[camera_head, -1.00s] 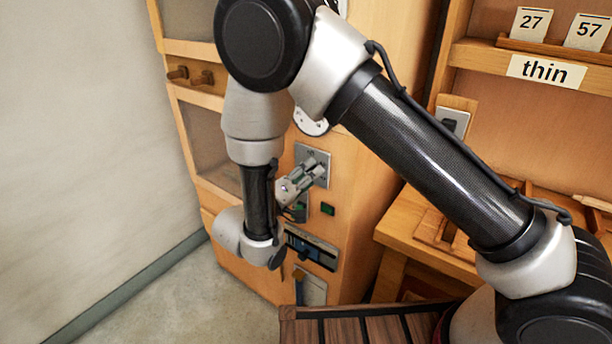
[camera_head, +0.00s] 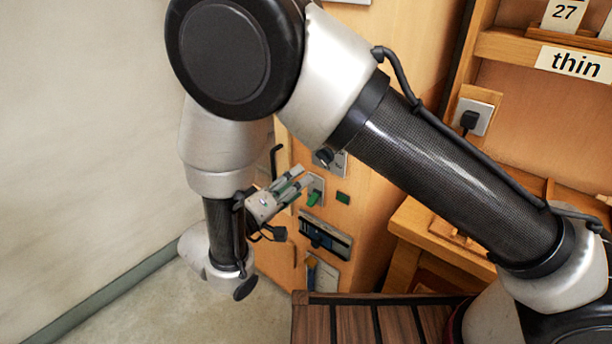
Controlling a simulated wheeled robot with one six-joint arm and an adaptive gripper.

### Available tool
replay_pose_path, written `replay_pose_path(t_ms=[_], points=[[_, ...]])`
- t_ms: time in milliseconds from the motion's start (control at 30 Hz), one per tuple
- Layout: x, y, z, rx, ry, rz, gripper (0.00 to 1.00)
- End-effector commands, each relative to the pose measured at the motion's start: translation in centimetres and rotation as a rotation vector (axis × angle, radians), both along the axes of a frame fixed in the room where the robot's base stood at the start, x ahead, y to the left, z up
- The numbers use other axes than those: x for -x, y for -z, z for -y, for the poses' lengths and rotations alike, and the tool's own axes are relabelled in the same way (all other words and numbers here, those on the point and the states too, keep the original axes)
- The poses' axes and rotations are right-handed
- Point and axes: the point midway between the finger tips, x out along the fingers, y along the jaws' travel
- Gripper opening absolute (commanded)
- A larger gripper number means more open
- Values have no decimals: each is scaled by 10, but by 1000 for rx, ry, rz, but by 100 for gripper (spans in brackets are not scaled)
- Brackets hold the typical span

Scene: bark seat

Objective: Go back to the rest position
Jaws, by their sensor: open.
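My gripper (camera_head: 301,181) is at the end of my arm, left of the middle of the head view. It points up and to the right, toward the front of the wooden cabinet (camera_head: 372,205). Its fingers are apart, and nothing shows between them. In the picture the fingertips lie just above a small plate with a green switch (camera_head: 314,196); whether they touch it I cannot tell, but they look clear of it. My arm hides much of the cabinet's upper part.
Below the switch are a dark slotted panel (camera_head: 325,236) and a light plate (camera_head: 322,273). A slatted wooden surface (camera_head: 385,325) lies at the bottom. A wooden bench stands right, under a shelf labelled "thin" (camera_head: 576,63). A black plug sits in a socket (camera_head: 473,117). Open floor (camera_head: 165,310) lies left.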

Motion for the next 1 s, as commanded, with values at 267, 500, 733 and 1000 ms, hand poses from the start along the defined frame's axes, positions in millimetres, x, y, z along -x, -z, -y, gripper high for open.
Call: replay_pose_path(t_ms=[267, 500, 733, 1000], points=[[5, 0, -4, 1, 0, -1, 54], [5, 0, -4, 2, 0, -1, 54], [7, 10, 0, 159, 12, -180, 54], [38, 36, 61, 429, 133, -719, 54]])
